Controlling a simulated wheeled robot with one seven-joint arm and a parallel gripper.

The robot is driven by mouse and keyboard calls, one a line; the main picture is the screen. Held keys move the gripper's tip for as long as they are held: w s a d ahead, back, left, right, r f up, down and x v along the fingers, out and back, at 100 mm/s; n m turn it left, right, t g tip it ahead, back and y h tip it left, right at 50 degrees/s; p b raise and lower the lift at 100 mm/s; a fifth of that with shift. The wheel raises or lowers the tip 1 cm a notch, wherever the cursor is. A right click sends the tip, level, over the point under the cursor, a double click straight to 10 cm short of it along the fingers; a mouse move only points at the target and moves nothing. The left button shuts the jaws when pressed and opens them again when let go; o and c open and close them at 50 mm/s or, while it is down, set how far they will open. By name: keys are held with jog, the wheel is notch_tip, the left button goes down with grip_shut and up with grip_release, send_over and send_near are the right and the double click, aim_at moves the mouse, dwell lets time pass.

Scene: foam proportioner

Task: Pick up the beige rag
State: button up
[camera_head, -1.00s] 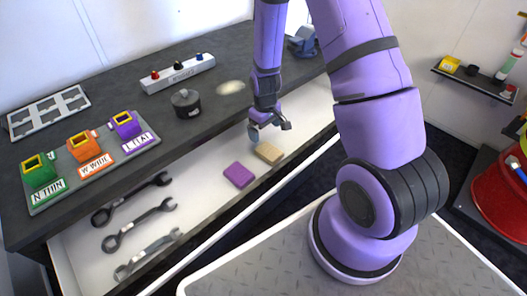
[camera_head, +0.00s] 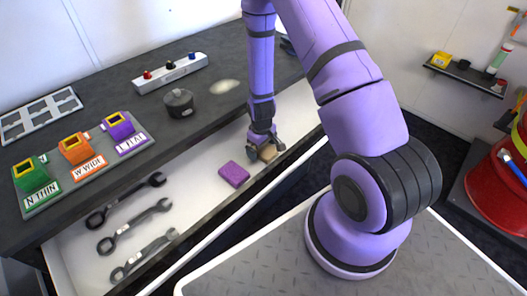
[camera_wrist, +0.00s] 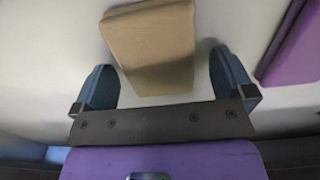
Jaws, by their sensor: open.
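The beige rag (camera_wrist: 152,45) is a folded, block-like piece lying flat in the white open drawer (camera_head: 205,205). In the head view the rag (camera_head: 268,153) is partly hidden by my gripper (camera_head: 264,150), which is down over it. In the wrist view my gripper (camera_wrist: 165,85) is open, with one blue fingertip on each side of the rag's near end. A gap shows between the rag and each finger. Most of the rag extends beyond the fingertips.
A purple rag (camera_head: 234,174) lies left of the beige one, and at the right edge of the wrist view (camera_wrist: 294,45). Several wrenches (camera_head: 134,231) lie further left in the drawer. The dark countertop (camera_head: 215,105) overhangs behind, bearing labelled blocks and a black knob-like part (camera_head: 179,102).

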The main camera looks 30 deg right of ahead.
jog(key=shift+f, duration=0.2)
jog(key=c, duration=1)
jog(key=shift+o, duration=0.2)
jog(key=shift+r, duration=0.1)
jog(key=shift+r, duration=4.95)
